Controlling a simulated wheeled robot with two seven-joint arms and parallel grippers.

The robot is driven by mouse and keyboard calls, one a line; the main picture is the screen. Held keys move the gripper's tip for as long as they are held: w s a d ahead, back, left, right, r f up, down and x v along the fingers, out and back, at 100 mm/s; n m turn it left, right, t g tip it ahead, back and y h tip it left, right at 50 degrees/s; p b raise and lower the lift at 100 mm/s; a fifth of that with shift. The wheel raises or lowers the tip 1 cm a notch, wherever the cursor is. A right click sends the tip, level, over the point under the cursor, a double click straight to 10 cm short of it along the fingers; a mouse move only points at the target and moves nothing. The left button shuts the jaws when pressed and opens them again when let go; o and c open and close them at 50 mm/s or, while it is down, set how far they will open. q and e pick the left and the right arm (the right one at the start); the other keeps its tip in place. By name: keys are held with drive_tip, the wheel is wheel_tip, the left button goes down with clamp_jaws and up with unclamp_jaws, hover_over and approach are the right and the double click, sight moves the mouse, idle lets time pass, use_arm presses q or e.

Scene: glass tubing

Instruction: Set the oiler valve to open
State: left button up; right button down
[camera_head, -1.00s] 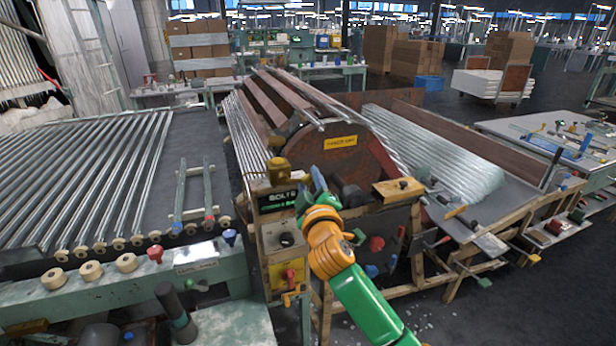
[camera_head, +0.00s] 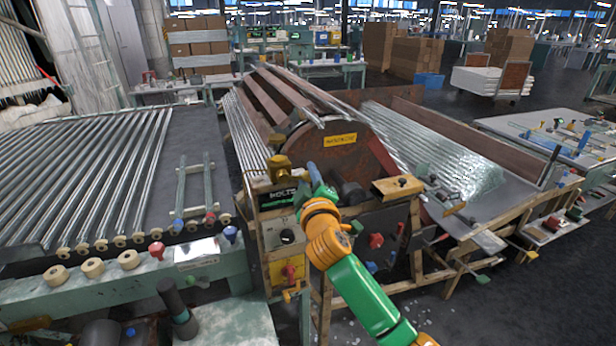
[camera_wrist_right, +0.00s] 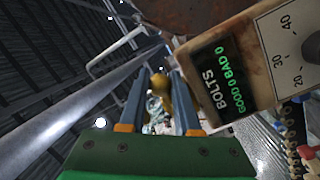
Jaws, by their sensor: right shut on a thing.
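A yellow fitting (camera_wrist_right: 160,84) with a clear, glassy part beneath it shows between my right fingers in the right wrist view. It looks like the oiler, but its valve handle and setting cannot be made out. My right gripper (camera_wrist_right: 158,100) is shut on the thing between its blue and orange fingers. In the head view my right gripper (camera_head: 309,182) is at the top of the machine's control panel, just right of a yellow brass-coloured fitting (camera_head: 279,168). Its wrist hides what is gripped there. My left gripper is not in view.
A counter box (camera_wrist_right: 222,80) reading BOLTS is close right of my fingers in the wrist view. A pale pipe (camera_wrist_right: 60,115) runs along the left. A rusty drum (camera_head: 338,160) stands behind.

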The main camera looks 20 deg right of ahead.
sight(302, 176)
drive_tip(key=n, duration=0.2)
drive_tip(key=r+n+p, duration=0.1)
drive_tip(key=shift+a+r+n+t, duration=0.15)
drive_tip(key=shift+r+n+t, duration=0.15)
drive_tip(key=shift+n+t, duration=0.1)
drive_tip(key=n, duration=0.1)
drive_tip(key=r+n+p, duration=0.1)
drive_tip(key=n, duration=0.1)
drive_tip(key=a+n+p, duration=0.1)
drive_tip(key=n, duration=0.1)
drive_tip(key=shift+r+t+y, duration=0.25)
drive_tip(key=shift+t+y, duration=0.15)
drive_tip(key=shift+s+a+r+n+t+y+p, duration=0.15)
drive_tip(key=shift+a+n+y+p, duration=0.3)
drive_tip(key=shift+n, duration=1.05)
drive_tip(key=shift+w+a+r+n+t+y+p, duration=0.1)
drive_tip(key=shift+a+n+y+p, duration=0.3)
drive_tip(key=shift+n, duration=1.1)
drive_tip(key=shift+s+a+r+n+t+y+p, duration=0.2)
drive_tip(key=shift+a+n, duration=0.45)
drive_tip(key=shift+n, duration=0.85)
drive_tip(key=shift+w, duration=0.15)
drive_tip(key=shift+a+f, duration=0.1)
drive_tip(key=c, duration=0.9)
unclamp_jaws()
drive_tip(key=shift+r, duration=0.2)
